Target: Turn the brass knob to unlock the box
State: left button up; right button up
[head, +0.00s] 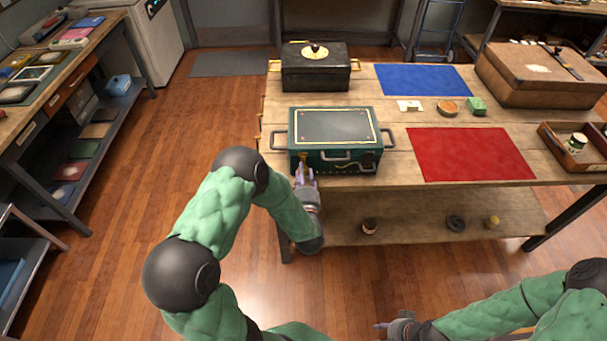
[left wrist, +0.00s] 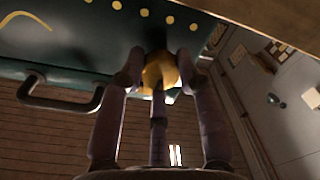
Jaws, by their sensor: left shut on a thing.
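The dark green box (head: 335,128) with a pale framed lid stands at the near left part of the wooden table, its lid closed. The brass knob (left wrist: 160,72) is on the box's front face, near the left end in the head view. My left gripper (head: 304,172) is at the front of the box, and in the left wrist view its fingers (left wrist: 160,80) are shut around the knob, hiding part of it. My right gripper (head: 392,326) is low at the bottom of the head view, away from the table; its fingers are too small to read.
A blue mat (head: 422,78), a red mat (head: 470,155), a brown case (head: 540,75) and a wooden tray (head: 575,150) lie to the right. The front handle (left wrist: 62,100) is beside my left fingers.

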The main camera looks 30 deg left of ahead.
pick_arm(q)
jog(key=shift+m, duration=0.3)
jog(key=m+b, duration=0.1)
jog(key=m, duration=0.2)
jog(key=shift+m, duration=0.4)
jog(key=m, duration=0.4)
jog(key=shift+r+m, duration=0.1)
jog(key=shift+m, duration=0.3)
jog(key=m, duration=0.4)
jog(key=shift+m+t+b, duration=0.3)
jog(key=shift+b, duration=0.05)
jog(key=m, duration=0.4)
jog(key=shift+m, duration=0.4)
jog(key=o, duration=1.1)
jog(key=shift+o, duration=0.2)
